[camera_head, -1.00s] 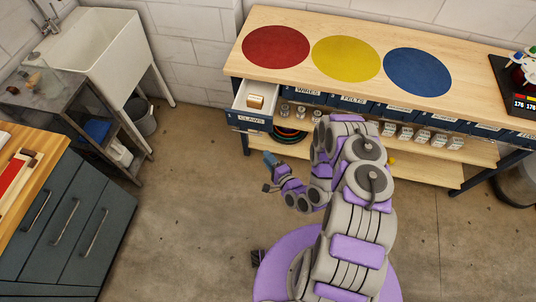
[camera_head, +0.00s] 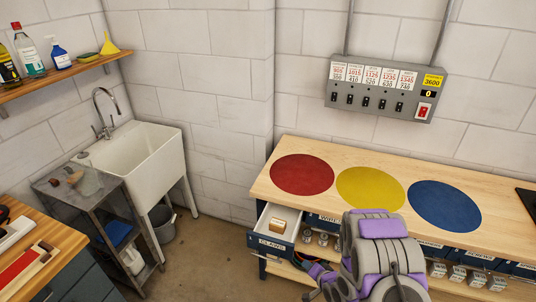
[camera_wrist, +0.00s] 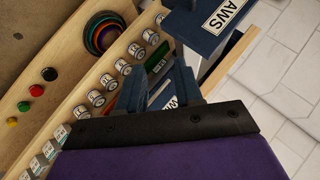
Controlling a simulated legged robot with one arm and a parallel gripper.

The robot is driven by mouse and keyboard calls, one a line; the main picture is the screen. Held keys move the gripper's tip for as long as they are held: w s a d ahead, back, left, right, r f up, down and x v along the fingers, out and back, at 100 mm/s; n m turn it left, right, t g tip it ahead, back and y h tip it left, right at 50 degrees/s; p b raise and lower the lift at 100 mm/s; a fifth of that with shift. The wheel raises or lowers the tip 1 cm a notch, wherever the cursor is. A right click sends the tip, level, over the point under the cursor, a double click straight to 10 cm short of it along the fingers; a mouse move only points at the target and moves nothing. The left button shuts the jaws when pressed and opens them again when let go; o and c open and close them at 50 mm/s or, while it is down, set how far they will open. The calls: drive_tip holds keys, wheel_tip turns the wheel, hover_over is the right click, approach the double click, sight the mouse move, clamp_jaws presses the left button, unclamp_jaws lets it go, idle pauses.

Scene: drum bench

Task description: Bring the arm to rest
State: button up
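My gripper (camera_wrist: 160,86) shows in the wrist view with two blue fingers spread apart, and nothing is visibly held between them. In the head view the gripper (camera_head: 300,261) is low, close to the front of an open drawer (camera_head: 272,239) labelled CLAWS, partly hidden by my arm. My purple and grey arm is bent in front of the bench. A gold-coloured block (camera_head: 277,226) lies in the drawer.
The wooden bench (camera_head: 320,160) carries red, yellow and blue discs. In the wrist view, jars (camera_wrist: 137,50) and nested coloured rings (camera_wrist: 104,33) are on the shelf close to my gripper. A sink (camera_head: 140,155) and metal cart (camera_head: 100,190) stand at left.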

drive_tip(key=d+r+n+g+h, duration=0.2)
drive_tip(key=d+r+g+h, duration=0.15)
drive_tip(key=d+r, duration=0.45)
drive_tip(key=s+r+n+g+h, duration=0.1)
drive_tip(key=s+r, duration=0.3)
drive_tip(key=r, duration=0.3)
drive_tip(key=s+r+g+h, duration=0.1)
drive_tip(key=s+r, duration=0.3)
drive_tip(key=r, duration=0.2)
drive_tip(key=s+a+r+n+g, duration=0.1)
drive_tip(key=s+r, duration=0.4)
drive_tip(key=s, duration=0.5)
drive_tip(key=s+a+r+n+g+y, duration=0.1)
drive_tip(key=s+a+r, duration=0.4)
drive_tip(key=s, duration=0.6)
drive_tip(key=s+a+r+n+g+b, duration=0.1)
drive_tip(key=s+a+r+g, duration=0.3)
drive_tip(key=s, duration=0.6)
wheel_tip(320, 180, up, 2)
drive_tip(key=shift+s+r+n+y, duration=0.15)
drive_tip(key=shift+s+n+y, duration=0.2)
drive_tip(key=shift+n, duration=0.35)
